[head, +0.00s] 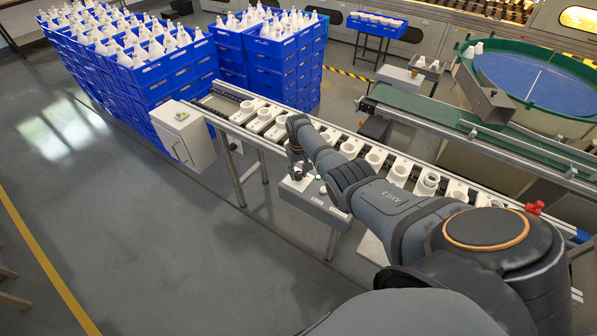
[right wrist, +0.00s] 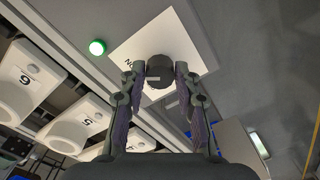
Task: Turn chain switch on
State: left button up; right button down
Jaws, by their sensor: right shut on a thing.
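The chain switch is a round black knob (right wrist: 159,72) on a white label plate (right wrist: 195,50), seen in the right wrist view. My right gripper (right wrist: 160,74) has its fingers closed on both sides of the knob. In the head view the right gripper (head: 297,172) points down at the grey control box (head: 322,208) on the front side of the conveyor, and the knob is hidden there. A green lamp (right wrist: 97,47) glows beside the plate. The label text is partly covered, so I cannot read the knob's position. My left gripper is not in view.
The conveyor (head: 350,147) carries a row of white numbered holders (right wrist: 77,125) close to the gripper. A white box (head: 183,135) hangs at its far left end. Stacked blue crates (head: 150,80) of bulbs stand behind. The floor at left is clear.

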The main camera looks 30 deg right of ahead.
aim_at(299, 173)
dwell(0.4)
jog(key=c, duration=1)
grip_release()
jog(key=shift+r, duration=0.1)
notch_tip(299, 173, up, 12)
jog(key=shift+f, duration=0.1)
